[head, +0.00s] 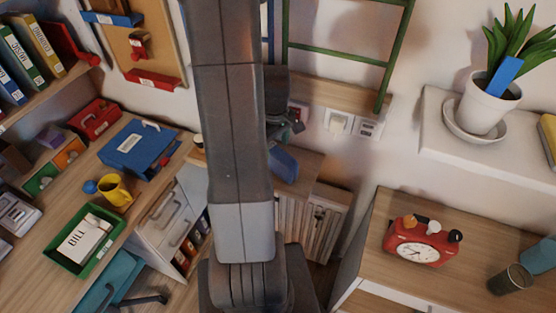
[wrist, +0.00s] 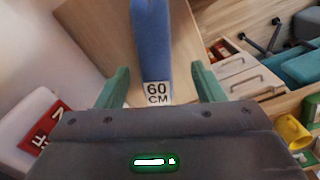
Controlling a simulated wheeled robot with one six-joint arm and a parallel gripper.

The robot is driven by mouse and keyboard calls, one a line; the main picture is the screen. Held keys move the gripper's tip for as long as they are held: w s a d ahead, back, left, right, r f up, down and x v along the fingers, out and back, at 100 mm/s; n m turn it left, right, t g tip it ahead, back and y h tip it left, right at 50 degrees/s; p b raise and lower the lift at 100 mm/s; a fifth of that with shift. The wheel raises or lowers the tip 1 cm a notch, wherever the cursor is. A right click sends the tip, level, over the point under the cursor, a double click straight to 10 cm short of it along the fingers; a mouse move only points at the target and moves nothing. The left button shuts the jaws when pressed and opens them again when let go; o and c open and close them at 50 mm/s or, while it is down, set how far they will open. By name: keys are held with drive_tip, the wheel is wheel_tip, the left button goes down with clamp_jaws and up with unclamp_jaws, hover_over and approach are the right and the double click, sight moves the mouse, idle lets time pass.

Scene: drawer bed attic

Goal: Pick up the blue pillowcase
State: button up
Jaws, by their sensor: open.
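A long blue piece with a white label reading "60 CM", which looks like the blue pillowcase (wrist: 152,40), lies between my gripper's fingers in the wrist view. It runs up to the top edge over a light wooden surface. In the head view a blue piece (head: 284,164) shows just right of my arm, above the wooden cabinet, partly hidden. My gripper (wrist: 163,78) is open, with one green finger on each side of the blue piece. A gap shows at both fingers. I cannot tell how far its depth is from them.
A wooden cabinet (head: 327,215) stands below. A desk at left holds a green tray (head: 60,257), a yellow mug (head: 115,190) and a blue binder (head: 138,148). A red clock (head: 418,242) stands on the right dresser. A green ladder (head: 335,53) leans behind.

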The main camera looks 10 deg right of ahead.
sight(278, 150)
drive_tip(key=f, duration=0.2)
drive_tip(key=f+p, duration=0.1)
drive_tip(key=shift+s+d+f, duration=0.1)
drive_tip(key=shift+d+f, duration=0.25)
drive_tip(key=shift+d, duration=0.05)
drive_tip(key=shift+f, duration=0.65)
drive_tip(key=c, duration=1.2)
drive_tip(key=shift+r, duration=0.1)
